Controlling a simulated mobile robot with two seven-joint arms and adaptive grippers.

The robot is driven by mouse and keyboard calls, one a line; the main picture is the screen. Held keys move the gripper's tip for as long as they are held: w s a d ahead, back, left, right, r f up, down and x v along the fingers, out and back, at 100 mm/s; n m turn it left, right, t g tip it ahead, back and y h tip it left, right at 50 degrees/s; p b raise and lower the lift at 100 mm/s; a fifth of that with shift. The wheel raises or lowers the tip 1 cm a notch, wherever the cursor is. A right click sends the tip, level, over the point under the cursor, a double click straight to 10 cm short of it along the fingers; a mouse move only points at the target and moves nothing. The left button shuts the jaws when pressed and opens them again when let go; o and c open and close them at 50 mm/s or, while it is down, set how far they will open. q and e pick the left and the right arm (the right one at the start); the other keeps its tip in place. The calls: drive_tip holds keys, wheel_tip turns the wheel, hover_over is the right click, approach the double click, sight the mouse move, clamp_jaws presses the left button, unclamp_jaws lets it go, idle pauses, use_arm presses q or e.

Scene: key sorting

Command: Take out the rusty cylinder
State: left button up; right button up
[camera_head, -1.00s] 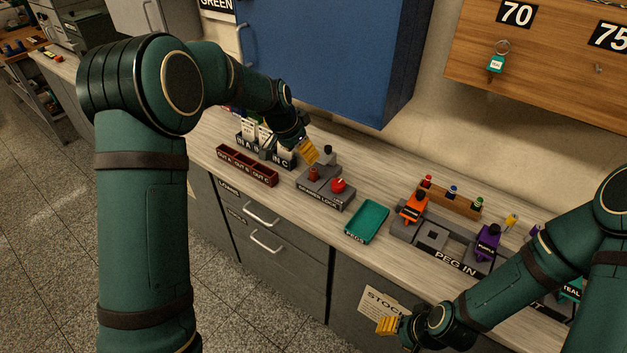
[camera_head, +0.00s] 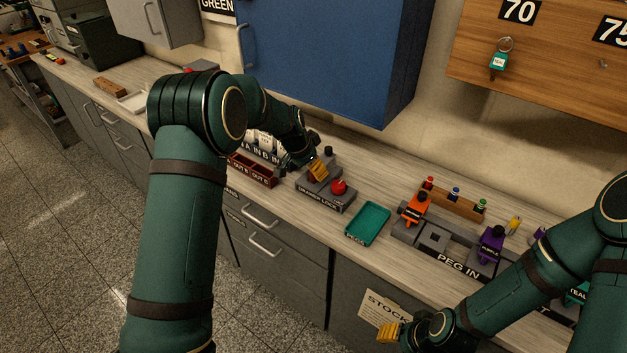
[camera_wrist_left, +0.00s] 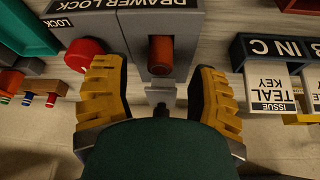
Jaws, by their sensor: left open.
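The rusty cylinder (camera_wrist_left: 161,54) stands in the grey drawer lock block (camera_wrist_left: 190,22) in the left wrist view, between the yellow fingers of my left gripper (camera_wrist_left: 160,100). The fingers are apart on either side and do not appear to touch it. A red knob (camera_head: 338,186) sits on the same block, just beside the gripper. My right gripper (camera_head: 388,332) is low in front of the counter, and its fingers are too small to read.
A teal tray (camera_head: 368,223) lies right of the block. The dark red OUT bin (camera_head: 255,170) is to its left. The blue bin labelled IN C (camera_wrist_left: 238,50) holds key cards. The blue cabinet (camera_head: 320,60) hangs above the counter.

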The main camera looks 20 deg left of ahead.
sight(314, 178)
use_arm(q)
drive_tip(key=x, duration=0.3)
drive_tip(key=shift+f, duration=0.2)
drive_tip(key=shift+s+r, duration=0.1)
clamp_jaws()
